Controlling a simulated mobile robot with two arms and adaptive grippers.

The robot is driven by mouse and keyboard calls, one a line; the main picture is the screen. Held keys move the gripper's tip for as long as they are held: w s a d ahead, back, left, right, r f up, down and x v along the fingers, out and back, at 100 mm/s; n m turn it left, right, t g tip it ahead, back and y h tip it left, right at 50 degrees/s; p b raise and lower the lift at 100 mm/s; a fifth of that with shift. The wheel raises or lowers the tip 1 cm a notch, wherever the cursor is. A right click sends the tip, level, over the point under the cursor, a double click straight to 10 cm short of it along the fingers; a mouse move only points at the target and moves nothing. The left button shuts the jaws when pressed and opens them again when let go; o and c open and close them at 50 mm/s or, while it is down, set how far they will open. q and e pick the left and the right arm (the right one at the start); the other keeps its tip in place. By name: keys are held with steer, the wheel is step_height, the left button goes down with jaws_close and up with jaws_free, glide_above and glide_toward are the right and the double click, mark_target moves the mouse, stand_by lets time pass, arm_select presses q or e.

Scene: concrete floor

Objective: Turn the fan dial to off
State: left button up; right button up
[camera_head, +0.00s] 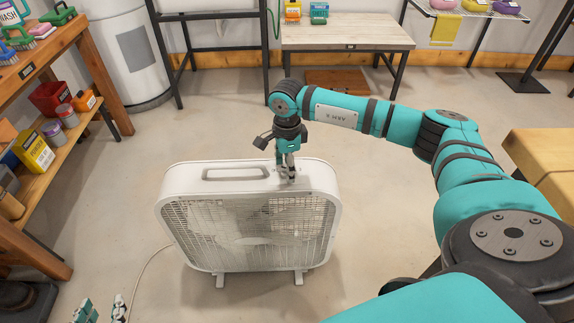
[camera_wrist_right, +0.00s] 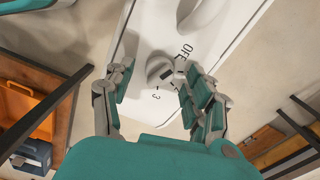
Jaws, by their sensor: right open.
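The white box fan (camera_head: 240,235) stands upright on the floor, its handle and dial on its top face. My right gripper (camera_head: 287,176) points down at the right part of the fan's top. In the right wrist view, the round dial (camera_wrist_right: 158,71) lies between the open fingers of my right gripper (camera_wrist_right: 152,80). "OFF" and "3" are printed beside the dial; the right finger hides part of the markings. The dial has a dark mark. I cannot tell if either finger touches it. My left gripper (camera_head: 102,312) is low at the lower left, fingers apart and empty, partly cut off.
A wooden shelf unit (camera_head: 62,145) with paint cans and boxes stands at the left. A workbench (camera_head: 345,38) is at the back. The fan's cord (camera_head: 145,270) runs along the floor, which is otherwise clear around the fan.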

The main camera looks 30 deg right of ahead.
step_height(320, 180, up, 12)
stand_by(0.6)
